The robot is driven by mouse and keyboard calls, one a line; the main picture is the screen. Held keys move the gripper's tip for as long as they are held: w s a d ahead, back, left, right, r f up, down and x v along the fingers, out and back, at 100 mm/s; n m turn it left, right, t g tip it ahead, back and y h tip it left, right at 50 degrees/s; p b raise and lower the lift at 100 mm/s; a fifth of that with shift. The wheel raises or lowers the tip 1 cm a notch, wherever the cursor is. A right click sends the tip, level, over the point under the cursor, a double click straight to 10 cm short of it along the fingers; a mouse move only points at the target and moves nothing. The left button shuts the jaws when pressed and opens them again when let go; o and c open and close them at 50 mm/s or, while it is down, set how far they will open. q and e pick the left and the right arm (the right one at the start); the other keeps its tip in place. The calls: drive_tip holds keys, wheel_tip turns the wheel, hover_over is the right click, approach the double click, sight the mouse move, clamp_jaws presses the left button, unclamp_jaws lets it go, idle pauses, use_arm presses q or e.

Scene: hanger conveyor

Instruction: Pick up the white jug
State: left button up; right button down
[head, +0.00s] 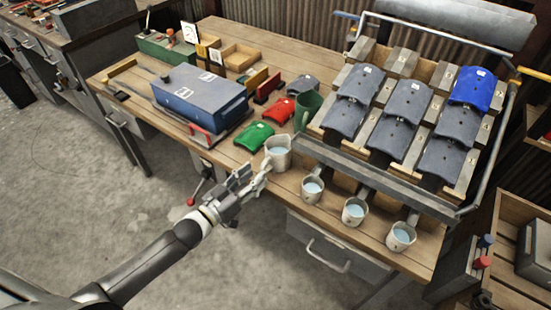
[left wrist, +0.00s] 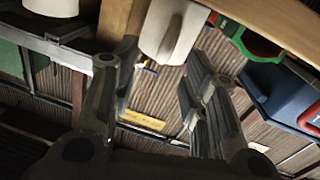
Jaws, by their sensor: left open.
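The white jug (head: 277,153) stands upright on the front part of the wooden workbench, with pale blue liquid showing inside. My left gripper (head: 258,180) is open and empty at the bench's front edge, just in front of the jug. In the left wrist view the white jug (left wrist: 172,30) appears in the gap between the two spread fingers of the left gripper (left wrist: 160,65), near their tips. I cannot tell whether a finger touches it. My right gripper is not in view.
Several smaller white cups, such as one (head: 313,188), stand to the right below a sloped rack (head: 390,180) of grey and blue pieces. A green piece (head: 254,136) and a blue box (head: 200,97) lie to the left.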

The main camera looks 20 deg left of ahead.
sight(264, 163)
use_arm(q)
drive_tip(key=shift+a+p+x, duration=0.1)
drive_tip(key=shift+p+x, duration=0.1)
drive_tip(key=shift+x, duration=1.25)
drive_tip(key=shift+a+p+x, duration=0.15)
drive_tip(key=shift+p+x, duration=0.05)
drive_tip(key=shift+x, duration=1.2)
drive_tip(key=shift+w+r, duration=0.1)
drive_tip(key=shift+c, duration=0.5)
clamp_jaws()
